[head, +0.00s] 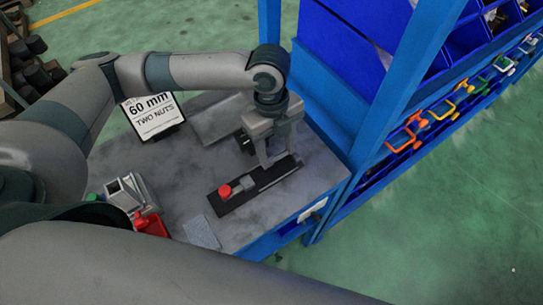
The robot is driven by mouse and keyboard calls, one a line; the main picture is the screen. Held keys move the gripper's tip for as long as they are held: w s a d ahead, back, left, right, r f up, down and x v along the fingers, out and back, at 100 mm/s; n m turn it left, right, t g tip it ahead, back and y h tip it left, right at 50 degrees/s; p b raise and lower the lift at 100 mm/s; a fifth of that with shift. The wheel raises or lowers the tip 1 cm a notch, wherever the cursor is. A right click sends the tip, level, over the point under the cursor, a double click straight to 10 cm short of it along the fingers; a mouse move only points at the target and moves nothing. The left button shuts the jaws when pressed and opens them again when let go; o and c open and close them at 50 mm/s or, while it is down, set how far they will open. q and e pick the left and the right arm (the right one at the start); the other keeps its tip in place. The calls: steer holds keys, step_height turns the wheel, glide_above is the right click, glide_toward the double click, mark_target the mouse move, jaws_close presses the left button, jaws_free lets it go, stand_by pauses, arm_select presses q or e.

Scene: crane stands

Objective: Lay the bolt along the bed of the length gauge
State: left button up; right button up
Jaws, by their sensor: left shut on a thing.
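The length gauge (229,206) is a long dark bed on the grey bench, with a red knob (225,190) and a grey block near its left end. My left gripper (277,161) reaches down over the right half of the bed, its fingertips close to it. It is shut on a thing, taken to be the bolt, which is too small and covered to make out. I cannot tell whether the bolt touches the bed. My right gripper is out of view; my right arm crosses the bottom.
A sign (152,112) reading "60 mm TWO NUTS" stands at the back of the bench (185,172). A metal fixture (127,193) and a red bin (152,224) are at the left. A grey plate (201,232) lies near the front. A blue rack (385,95) stands at the right.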

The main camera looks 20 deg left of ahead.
mark_target(273, 171)
arm_select(q)
steer(key=shift+s+a+f, duration=0.4)
steer(key=shift+a, duration=0.1)
steer(key=shift+f, duration=0.2)
step_height(273, 171, down, 3)
steer(key=shift+r+p, duration=0.15)
steer(key=shift+p, duration=0.75)
steer(key=shift+f, duration=0.45)
steer(key=shift+f, duration=0.15)
steer(key=o, duration=1)
steer(key=shift+o, duration=0.2)
